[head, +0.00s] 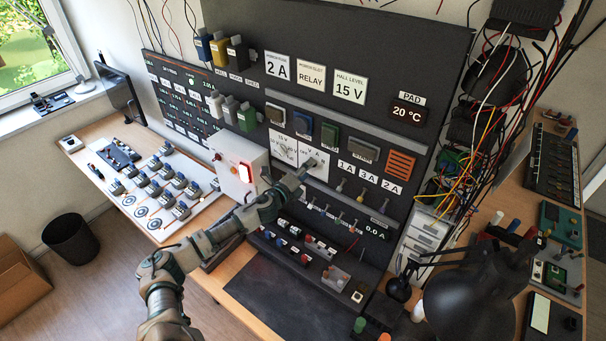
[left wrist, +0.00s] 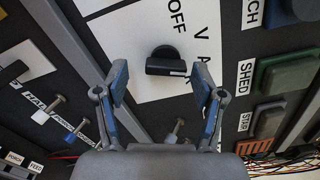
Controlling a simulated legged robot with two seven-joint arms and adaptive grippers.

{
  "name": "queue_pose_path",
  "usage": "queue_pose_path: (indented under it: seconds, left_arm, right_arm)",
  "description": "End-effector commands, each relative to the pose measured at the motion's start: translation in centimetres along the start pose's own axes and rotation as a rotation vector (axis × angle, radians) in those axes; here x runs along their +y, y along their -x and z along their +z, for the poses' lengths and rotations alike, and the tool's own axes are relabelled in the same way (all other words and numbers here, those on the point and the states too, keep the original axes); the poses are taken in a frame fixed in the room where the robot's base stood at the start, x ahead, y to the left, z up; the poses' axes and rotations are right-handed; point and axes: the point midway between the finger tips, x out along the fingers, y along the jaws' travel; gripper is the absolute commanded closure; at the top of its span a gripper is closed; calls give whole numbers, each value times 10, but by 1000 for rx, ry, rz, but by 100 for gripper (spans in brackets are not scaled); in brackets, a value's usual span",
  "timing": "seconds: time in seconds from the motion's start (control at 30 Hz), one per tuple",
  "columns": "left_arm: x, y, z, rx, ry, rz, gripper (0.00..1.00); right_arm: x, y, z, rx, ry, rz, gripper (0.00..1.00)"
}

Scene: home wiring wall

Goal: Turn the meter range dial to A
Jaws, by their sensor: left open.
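The meter range dial (left wrist: 166,62) is a black knob with a bar grip on a white panel (left wrist: 135,28) in the left wrist view. The labels OFF, V and A run along its upper right. My right gripper is not in view.
Breaker-like switches (head: 329,134) and an orange vent block (head: 400,164) sit right of the panel. Small toggle levers (head: 340,187) stick out below it. A black lamp (head: 470,295) stands lower right.

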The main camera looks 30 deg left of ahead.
Motion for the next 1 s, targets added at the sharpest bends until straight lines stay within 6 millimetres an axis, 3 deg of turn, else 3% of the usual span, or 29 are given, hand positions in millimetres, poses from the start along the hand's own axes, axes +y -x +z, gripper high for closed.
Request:
queue_pose_path:
  seconds: [0.17,0.6,1.0]
  left_arm:
    - [2,17,-1,2,-1,2,31]
    - [5,92,0,4,1,7,31]
    - [5,117,0,2,2,5,31]
  right_arm:
    - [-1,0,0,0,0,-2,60]
    - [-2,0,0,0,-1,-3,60]
    - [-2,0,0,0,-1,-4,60]
